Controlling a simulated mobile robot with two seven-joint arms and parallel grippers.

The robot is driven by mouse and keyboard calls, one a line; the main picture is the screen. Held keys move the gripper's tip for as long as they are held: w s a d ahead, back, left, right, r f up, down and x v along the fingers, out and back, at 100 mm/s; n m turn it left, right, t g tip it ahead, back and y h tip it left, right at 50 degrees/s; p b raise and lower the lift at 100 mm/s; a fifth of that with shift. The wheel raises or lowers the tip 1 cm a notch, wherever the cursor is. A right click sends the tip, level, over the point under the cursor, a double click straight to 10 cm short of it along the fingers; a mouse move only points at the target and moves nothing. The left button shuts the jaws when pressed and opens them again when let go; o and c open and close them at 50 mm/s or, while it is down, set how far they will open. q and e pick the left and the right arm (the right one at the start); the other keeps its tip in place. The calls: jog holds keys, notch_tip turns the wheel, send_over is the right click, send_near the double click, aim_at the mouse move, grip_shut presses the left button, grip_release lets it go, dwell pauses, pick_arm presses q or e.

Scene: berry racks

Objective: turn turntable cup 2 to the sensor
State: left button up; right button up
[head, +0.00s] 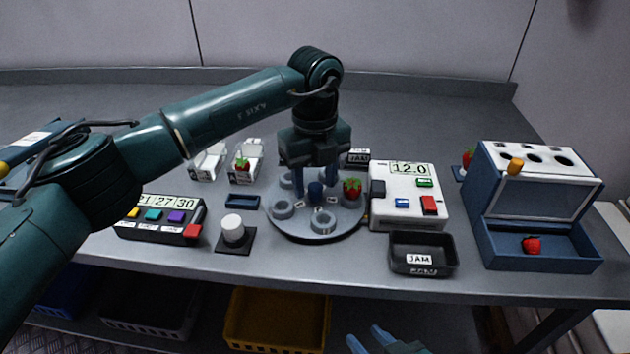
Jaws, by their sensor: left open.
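The round grey turntable (290,227) stands mid-table, with several ring-shaped cups and a blue centre knob (316,190). A strawberry (352,188) sits at its right side, next to the white sensor box (408,213) with its dark block facing the turntable. The box's display reads 12.0. Small white tags mark the cups; their numbers are too small to read, so I cannot tell which is cup 2. My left gripper (316,188) points down over the turntable, open, its fingers on either side of the knob. My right gripper (364,335) is open and empty at the bottom edge, below the table front.
A black button box (158,233) and a white knob on a dark base (233,232) stand left. A black JAM tray (423,255) lies in front of the sensor box. A blue rack (540,245) stands right. Two white holders, one with a strawberry (242,164), stand behind.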

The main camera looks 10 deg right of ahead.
aim_at(315, 186)
pick_arm(q)
notch_tip(315, 186, up, 12)
jog(key=shift+r, duration=0.15)
dwell(0.4)
